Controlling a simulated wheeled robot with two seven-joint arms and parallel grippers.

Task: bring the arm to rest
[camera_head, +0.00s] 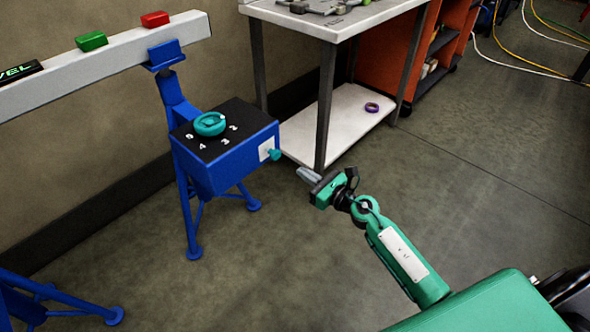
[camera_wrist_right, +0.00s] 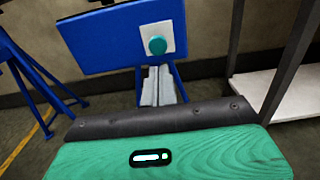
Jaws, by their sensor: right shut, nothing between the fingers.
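My right gripper (camera_head: 308,175) is in the middle of the head view, its fingers shut and empty. In the right wrist view the shut fingers (camera_wrist_right: 160,84) point at the blue box, below its teal button. The blue box (camera_head: 235,165) stands on a blue tripod and has a black top with a teal ring-shaped knob (camera_head: 209,123) and white numbers. The teal button (camera_head: 273,155) is on a white plate on the box's side. It also shows in the right wrist view (camera_wrist_right: 157,46). The fingertips appear apart from the button. My left gripper is not in view.
A grey beam (camera_head: 120,49) carries a green button (camera_head: 91,41) and a red button (camera_head: 155,19). A white table (camera_head: 340,25) has a lower shelf (camera_head: 335,135) holding a purple ring (camera_head: 372,107). An orange cabinet (camera_head: 388,50) stands behind. The floor right of the box is clear.

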